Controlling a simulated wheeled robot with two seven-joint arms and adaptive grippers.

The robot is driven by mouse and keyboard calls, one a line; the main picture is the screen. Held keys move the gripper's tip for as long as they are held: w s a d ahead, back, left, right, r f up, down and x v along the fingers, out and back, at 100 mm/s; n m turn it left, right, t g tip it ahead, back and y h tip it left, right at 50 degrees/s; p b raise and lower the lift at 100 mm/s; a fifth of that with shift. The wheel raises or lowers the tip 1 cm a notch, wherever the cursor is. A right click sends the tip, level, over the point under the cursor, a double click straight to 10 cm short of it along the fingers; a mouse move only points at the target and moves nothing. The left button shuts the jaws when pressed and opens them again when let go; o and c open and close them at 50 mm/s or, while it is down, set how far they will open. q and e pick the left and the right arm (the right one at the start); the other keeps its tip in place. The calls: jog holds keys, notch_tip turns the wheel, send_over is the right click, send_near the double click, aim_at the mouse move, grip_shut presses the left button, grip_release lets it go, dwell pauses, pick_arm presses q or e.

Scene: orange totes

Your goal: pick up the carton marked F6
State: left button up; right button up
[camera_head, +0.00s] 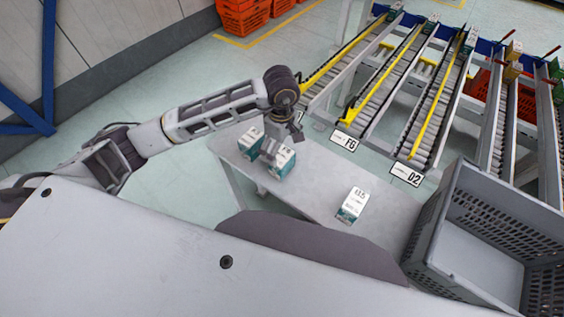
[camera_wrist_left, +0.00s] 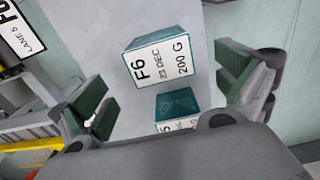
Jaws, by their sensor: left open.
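The carton marked F6 (camera_wrist_left: 160,62) is white with teal edges and stands between and ahead of the spread green-padded fingers in the left wrist view. It appears to be the right-hand one of the close pair in the head view (camera_head: 281,163). My left gripper (camera_head: 271,148) points down over this pair, and its fingers partly hide them. In the left wrist view my left gripper (camera_wrist_left: 166,95) is open with nothing held. A second carton (camera_wrist_left: 177,107) with a teal top sits beside the F6 one, lower in that view; its label is mostly cut off. My right gripper is not shown.
Another carton (camera_head: 352,205) lies apart on the grey table (camera_head: 315,180). A grey crate (camera_head: 432,225) stands at the table's right end. Roller lanes (camera_head: 380,85) with signs, including F6 (camera_head: 345,140) and D2 (camera_head: 406,174), stand behind. The table between the cartons is clear.

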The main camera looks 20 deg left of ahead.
aim_at(281, 155)
pick_arm(q)
notch_tip(281, 155, down, 3)
jog(key=shift+f, duration=0.4)
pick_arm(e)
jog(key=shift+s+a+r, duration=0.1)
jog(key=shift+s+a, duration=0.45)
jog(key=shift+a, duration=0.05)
pick_arm(q)
jog(key=shift+f, duration=0.1)
jog(key=shift+s+d+f+p, duration=0.1)
jog(key=shift+f+p, duration=0.45)
jog(key=shift+f, duration=0.6)
notch_tip(281, 155, down, 2)
jog(key=shift+f, duration=0.35)
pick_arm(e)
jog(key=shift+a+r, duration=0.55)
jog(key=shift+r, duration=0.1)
